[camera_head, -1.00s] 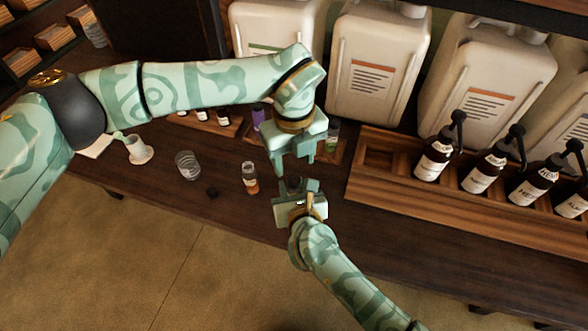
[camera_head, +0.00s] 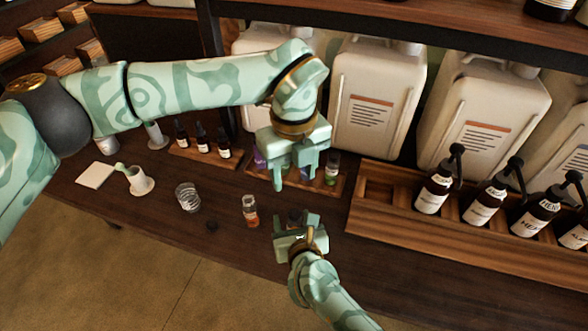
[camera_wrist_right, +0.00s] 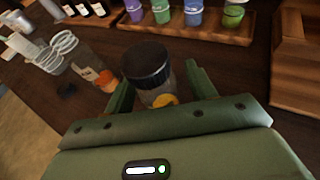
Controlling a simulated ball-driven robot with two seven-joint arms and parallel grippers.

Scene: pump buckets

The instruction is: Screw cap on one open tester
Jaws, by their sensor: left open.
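A small clear tester with a black cap (camera_wrist_right: 147,66) on top and something yellow low on it stands upright between the fingers of my right gripper (camera_wrist_right: 160,85). Whether those fingers press on it is unclear. In the head view the right gripper (camera_head: 299,220) is at the table's front, with the dark cap between its fingers. My left gripper (camera_head: 293,180) is open and empty, behind and above the right one. Another tester (camera_head: 250,211) with orange contents stands to the left, seemingly without a cap. A loose black cap (camera_head: 211,226) lies on the table left of it.
A wooden rack with small coloured bottles (camera_head: 332,168) is behind the grippers. A long wooden rack (camera_head: 470,238) with pump bottles fills the right. White canisters (camera_head: 375,100) line the back.

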